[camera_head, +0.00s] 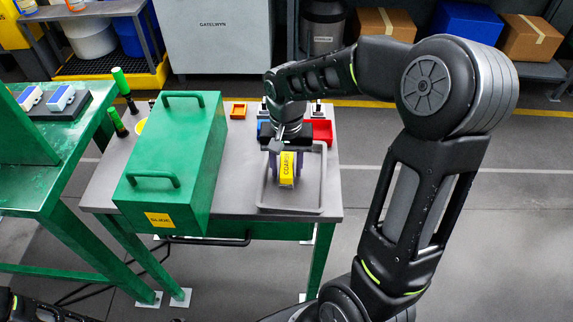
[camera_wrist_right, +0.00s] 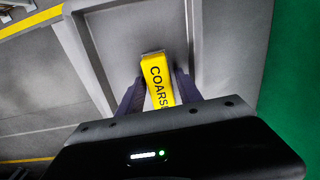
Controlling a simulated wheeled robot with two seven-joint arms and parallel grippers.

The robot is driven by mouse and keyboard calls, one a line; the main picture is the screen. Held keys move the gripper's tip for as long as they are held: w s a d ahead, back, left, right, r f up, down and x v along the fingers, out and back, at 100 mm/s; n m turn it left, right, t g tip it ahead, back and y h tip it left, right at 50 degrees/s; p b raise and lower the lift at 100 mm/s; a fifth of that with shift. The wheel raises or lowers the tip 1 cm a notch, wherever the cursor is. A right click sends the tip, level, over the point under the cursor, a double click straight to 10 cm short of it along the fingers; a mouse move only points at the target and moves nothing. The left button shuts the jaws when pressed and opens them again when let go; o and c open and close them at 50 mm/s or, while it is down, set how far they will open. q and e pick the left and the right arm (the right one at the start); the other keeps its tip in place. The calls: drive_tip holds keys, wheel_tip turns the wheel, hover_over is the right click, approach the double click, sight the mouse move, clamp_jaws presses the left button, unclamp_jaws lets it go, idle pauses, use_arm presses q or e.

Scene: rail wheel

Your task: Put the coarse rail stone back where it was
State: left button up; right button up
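The coarse rail stone is a yellow block marked "COARSE" (camera_head: 287,170), and it also shows in the right wrist view (camera_wrist_right: 156,78). It is over a shallow grey tray (camera_head: 314,190) on the bench. My right gripper (camera_head: 286,168) points down with its two purple fingers on either side of the stone. In the right wrist view the fingers (camera_wrist_right: 159,80) are very close to its sides, but I cannot tell whether both touch it. Whether the stone rests on the tray is also unclear. My left gripper is not in view; only a dark arm part shows at the bottom left.
A green box with two handles (camera_head: 172,150) stands on the grey bench left of the tray. A red bin (camera_head: 322,131) and an orange one (camera_head: 238,111) are at the back. Green-handled tools (camera_head: 121,82) stand at the left edge. Another green table (camera_head: 60,180) is further left.

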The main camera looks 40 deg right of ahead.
sight(286, 165)
drive_tip(key=shift+o, duration=1)
drive_tip(key=shift+r, duration=0.1)
wheel_tip(286, 165, up, 12)
idle(0.6)
